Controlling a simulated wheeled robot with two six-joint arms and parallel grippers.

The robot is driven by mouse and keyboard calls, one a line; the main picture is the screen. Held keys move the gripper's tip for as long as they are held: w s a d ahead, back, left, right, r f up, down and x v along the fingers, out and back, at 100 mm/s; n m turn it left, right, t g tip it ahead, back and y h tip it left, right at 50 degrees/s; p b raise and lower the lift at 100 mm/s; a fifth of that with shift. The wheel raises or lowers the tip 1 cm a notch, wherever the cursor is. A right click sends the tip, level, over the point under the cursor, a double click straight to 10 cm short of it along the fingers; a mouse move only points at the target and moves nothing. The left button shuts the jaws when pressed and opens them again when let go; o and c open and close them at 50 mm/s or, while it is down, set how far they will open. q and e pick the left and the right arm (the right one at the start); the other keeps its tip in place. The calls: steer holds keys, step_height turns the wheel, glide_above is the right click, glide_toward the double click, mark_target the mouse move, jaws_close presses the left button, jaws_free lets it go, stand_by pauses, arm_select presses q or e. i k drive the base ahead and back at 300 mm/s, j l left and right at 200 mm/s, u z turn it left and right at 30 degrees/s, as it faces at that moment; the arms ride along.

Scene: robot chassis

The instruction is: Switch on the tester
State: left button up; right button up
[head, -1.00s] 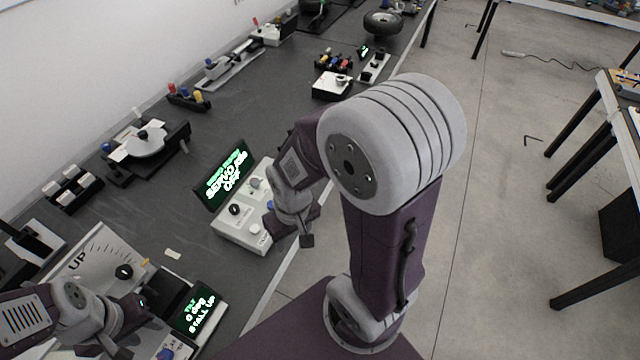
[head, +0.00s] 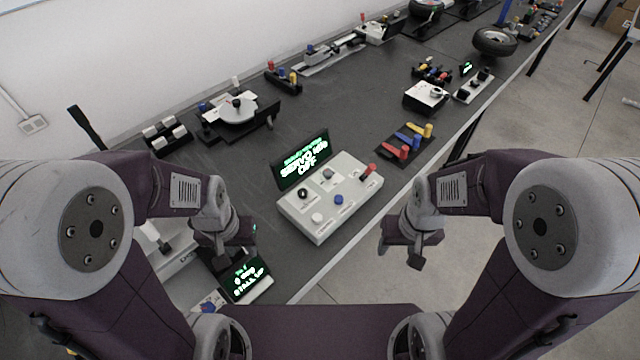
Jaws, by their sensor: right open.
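The tester is a white console (head: 345,203) in the middle of the bench in the head view, with a black knob, a grey knob, a white button, a blue button and a red lever (head: 368,170) at its right end. Its tilted black screen (head: 302,160) shows green text that ends in "OFF". My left gripper (head: 232,250) is left of the console, over the smaller screen unit; its finger gap cannot be made out. My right gripper (head: 402,254) is open and empty, to the right of the console near the bench's front edge, apart from it.
A small screen unit (head: 247,280) reading "STALL UP" stands at the front left, partly behind my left gripper. Red, blue and yellow levers (head: 408,142) sit on a black plate right of the console.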

mark_target(372, 167)
steer(key=l+u, duration=0.2)
steer(key=l, duration=0.15)
steer(key=k+l+u, duration=0.2)
steer(key=l, duration=0.15)
steer(key=l+u, duration=0.2)
steer(key=l, duration=0.2)
steer(key=k+l+u, duration=0.2)
steer(key=i+l, duration=0.1)
